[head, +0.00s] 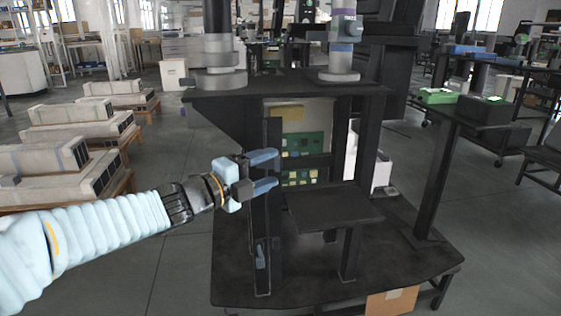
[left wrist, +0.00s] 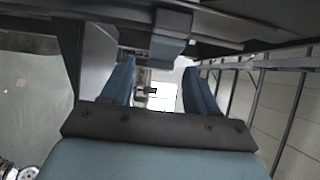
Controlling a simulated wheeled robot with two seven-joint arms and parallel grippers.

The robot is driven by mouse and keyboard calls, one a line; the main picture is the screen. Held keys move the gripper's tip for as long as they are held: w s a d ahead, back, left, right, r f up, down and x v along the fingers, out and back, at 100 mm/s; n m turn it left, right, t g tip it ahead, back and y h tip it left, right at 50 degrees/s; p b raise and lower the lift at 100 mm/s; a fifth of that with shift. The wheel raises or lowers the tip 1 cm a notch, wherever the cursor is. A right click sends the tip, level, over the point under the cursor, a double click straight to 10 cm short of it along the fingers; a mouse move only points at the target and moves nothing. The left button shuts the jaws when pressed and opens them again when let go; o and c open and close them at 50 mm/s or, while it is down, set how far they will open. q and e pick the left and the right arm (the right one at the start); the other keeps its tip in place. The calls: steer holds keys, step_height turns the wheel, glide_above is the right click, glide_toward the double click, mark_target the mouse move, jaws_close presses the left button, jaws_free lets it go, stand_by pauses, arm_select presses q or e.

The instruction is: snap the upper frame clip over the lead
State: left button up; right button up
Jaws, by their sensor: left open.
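My left gripper (head: 277,170) is open, its two blue fingers pointing right at the dark upright post (head: 274,215) of the frame. In the left wrist view the open fingers (left wrist: 160,78) have a gap between them. A blue-grey block (left wrist: 172,38), which looks like the upper frame clip, sits on a dark bar just beyond the fingertips, apparently not gripped. In the head view the gripper hides that spot. A small blue-grey piece (head: 261,255) is low on the post, perhaps another clip. I cannot make out the lead. My right gripper is not in view.
The black frame has a top plate (head: 300,83) carrying two columns, a middle shelf (head: 335,208) and a wide base plate (head: 330,277). A green circuit board (head: 300,145) shows inside. Pallets of long pale boxes (head: 75,130) stand at left.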

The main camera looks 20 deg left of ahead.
arm_select(q)
steer(key=v, duration=0.8)
steer(key=shift+s+p, duration=0.3)
steer(key=shift+p, duration=0.1)
steer(key=shift+a, duration=0.1)
